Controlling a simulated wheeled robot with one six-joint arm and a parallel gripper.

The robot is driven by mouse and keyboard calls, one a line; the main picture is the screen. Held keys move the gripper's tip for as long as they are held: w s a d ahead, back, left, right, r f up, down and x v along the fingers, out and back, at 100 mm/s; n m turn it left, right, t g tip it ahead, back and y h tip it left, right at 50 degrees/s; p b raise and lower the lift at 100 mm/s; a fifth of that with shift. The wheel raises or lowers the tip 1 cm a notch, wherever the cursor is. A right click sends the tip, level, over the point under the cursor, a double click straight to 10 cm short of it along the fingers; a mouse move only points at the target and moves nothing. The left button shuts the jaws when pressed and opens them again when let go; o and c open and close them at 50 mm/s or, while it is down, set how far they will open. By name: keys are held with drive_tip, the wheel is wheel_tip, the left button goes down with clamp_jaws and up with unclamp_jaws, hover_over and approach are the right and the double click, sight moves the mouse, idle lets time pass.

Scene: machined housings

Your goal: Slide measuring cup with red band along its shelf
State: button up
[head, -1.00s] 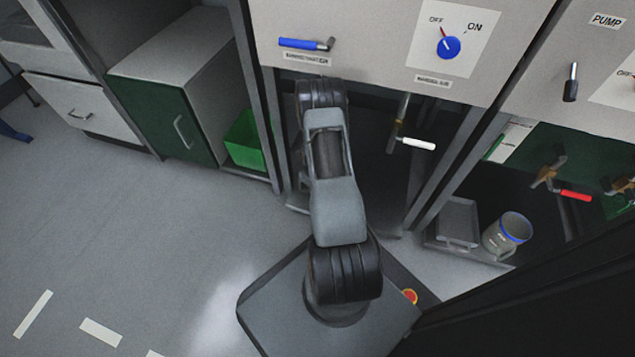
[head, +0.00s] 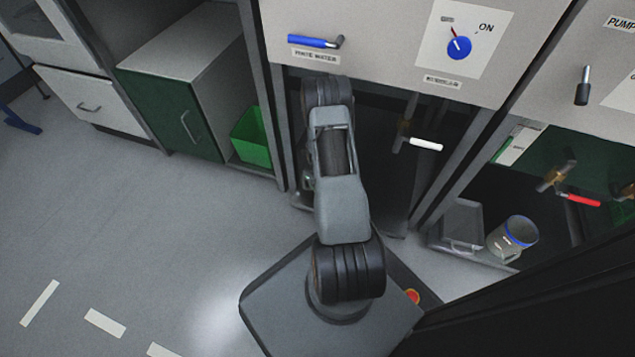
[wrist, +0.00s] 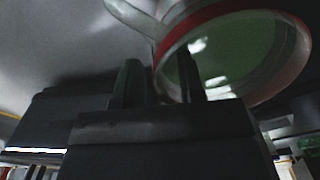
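The measuring cup with the red band (wrist: 235,12) shows in the wrist view at the upper right, its open rim toward the camera and greenish inside. Its pale handle (wrist: 135,15) is at its upper left. My gripper (wrist: 160,78) has its two dark fingers apart at the cup's near left rim. The right finger overlaps the cup's opening, and the left finger is outside it. The rim's left edge shows between them; I cannot tell whether they touch it. In the head view this cup and my gripper are hidden behind my arm and the cabinet front.
A cup with a blue band (head: 512,238) stands beside a grey box (head: 462,226) in the right bay. A white-handled valve (head: 425,144) and red-handled valve (head: 580,200) jut out nearby. A green bin (head: 252,140) is at left. The floor at left is clear.

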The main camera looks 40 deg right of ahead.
wheel_tip(320, 180, up, 14)
drive_tip(key=p, duration=0.6)
drive_tip(key=shift+a+f, duration=0.1)
drive_tip(key=shift+f, duration=0.05)
idle(0.5)
